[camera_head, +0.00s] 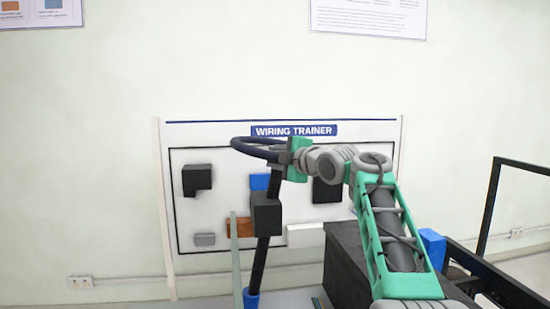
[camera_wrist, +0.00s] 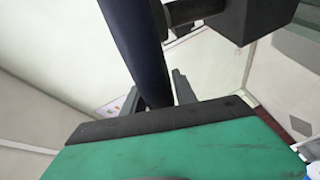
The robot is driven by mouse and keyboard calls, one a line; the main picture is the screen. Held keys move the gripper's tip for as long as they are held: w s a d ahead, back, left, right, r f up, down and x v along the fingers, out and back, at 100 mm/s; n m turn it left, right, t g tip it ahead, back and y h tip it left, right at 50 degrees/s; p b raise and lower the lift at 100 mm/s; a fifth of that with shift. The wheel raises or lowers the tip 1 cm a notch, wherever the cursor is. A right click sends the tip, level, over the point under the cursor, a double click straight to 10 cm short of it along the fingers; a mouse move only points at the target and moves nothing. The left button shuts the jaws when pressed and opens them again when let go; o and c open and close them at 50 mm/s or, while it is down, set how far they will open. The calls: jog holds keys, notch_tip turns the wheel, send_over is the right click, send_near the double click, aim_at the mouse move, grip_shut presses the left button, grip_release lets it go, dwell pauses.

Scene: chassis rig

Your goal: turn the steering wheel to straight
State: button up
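The steering wheel (camera_head: 240,146) is a dark ring seen almost edge-on in the head view, on top of a tilted dark column (camera_head: 262,245) with a black box (camera_head: 267,213) on it. My gripper (camera_head: 288,153) is at the right side of the wheel and hides that part of the rim. In the wrist view the dark blue rim (camera_wrist: 140,45) runs between the two grey fingers of my gripper (camera_wrist: 155,92), with a finger close against each side. The wheel's hub and spokes are hard to make out, so I cannot tell its turn angle.
A white wiring trainer board (camera_head: 215,150) with black, blue and orange blocks stands behind the wheel. A black box (camera_head: 345,262) and a dark frame (camera_head: 490,215) are at the right. A thin upright bar (camera_head: 236,260) stands left of the column. The left side is clear.

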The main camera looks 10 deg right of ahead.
grip_shut()
dwell(1.1)
